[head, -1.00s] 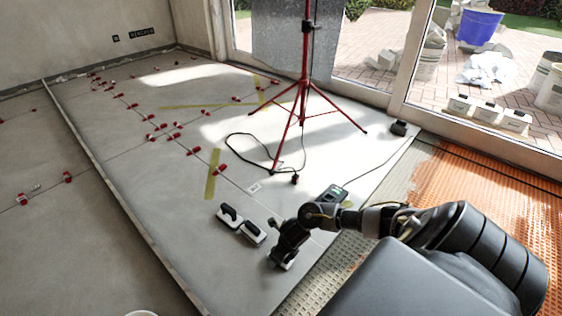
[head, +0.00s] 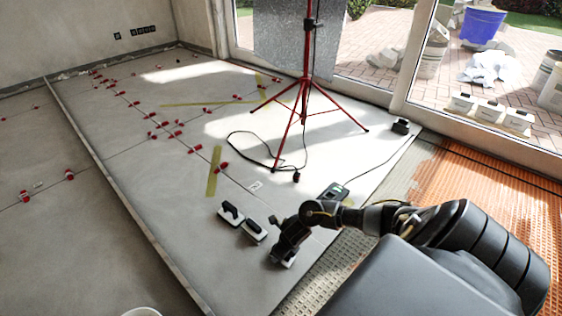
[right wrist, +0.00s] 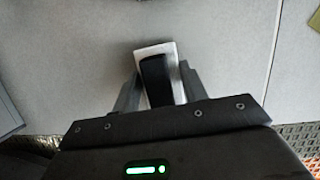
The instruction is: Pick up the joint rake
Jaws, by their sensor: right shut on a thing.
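The joint rake, a small tool with a black grip on a white base, lies between the fingers of my right gripper in the right wrist view (right wrist: 155,78). In the head view my right gripper (head: 281,254) points down at the grey tiles, shut on this tool. Only a bit of the tool's pale base (head: 287,264) shows below the jaws there. The tool is at the tile surface; I cannot tell whether it touches it. My left gripper is not in view.
Two similar black-and-white tools, one (head: 231,217) farther left and one (head: 254,233) close beside my gripper, lie on the tiles. A dark device (head: 334,191) lies behind my wrist. A red tripod (head: 305,95) stands beyond. Red levelling clips (head: 193,150) dot the joints.

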